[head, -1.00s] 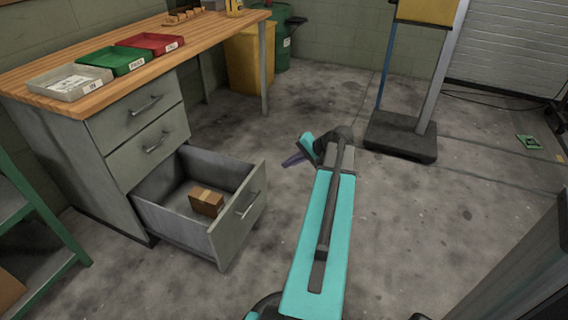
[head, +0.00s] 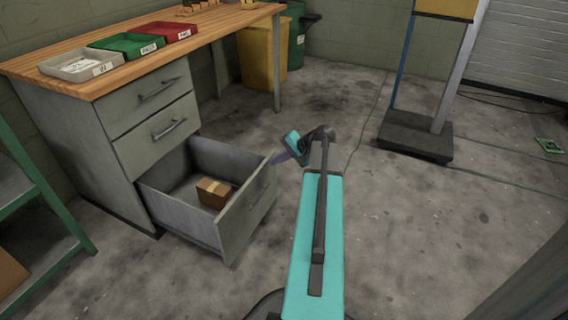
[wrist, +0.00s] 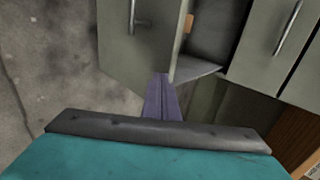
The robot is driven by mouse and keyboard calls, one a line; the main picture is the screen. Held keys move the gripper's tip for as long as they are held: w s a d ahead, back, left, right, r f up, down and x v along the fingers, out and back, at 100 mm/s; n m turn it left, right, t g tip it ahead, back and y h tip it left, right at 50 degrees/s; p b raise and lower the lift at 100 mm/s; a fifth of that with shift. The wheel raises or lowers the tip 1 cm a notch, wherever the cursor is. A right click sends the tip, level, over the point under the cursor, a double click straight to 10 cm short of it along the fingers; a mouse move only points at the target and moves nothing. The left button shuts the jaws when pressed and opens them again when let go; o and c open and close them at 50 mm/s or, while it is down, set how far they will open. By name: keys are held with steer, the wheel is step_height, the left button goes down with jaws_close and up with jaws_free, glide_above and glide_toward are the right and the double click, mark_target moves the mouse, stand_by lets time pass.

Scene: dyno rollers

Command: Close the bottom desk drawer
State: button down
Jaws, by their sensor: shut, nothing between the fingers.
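The bottom desk drawer (head: 182,214) is pulled well out of the grey desk cabinet. Its front panel (head: 247,213) also shows in the wrist view (wrist: 142,50), with its bar handle (wrist: 133,14). My gripper (head: 277,159) has its purple fingers shut and empty. In the head view the fingertips are by the far top corner of the drawer front. In the wrist view the gripper (wrist: 162,82) appears right at the edge of that front panel; I cannot tell whether it touches. A brown box (head: 214,193) lies inside the drawer.
The two drawers above (head: 155,143) are shut. The desk top (head: 205,28) holds grey, green and red trays. A green shelf frame (head: 45,187) stands at the left. A dark-based post (head: 414,136) stands at the right. The floor before the drawer is clear.

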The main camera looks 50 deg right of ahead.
steer(key=shift+w+a, duration=0.1)
steer(key=shift+w, duration=0.25)
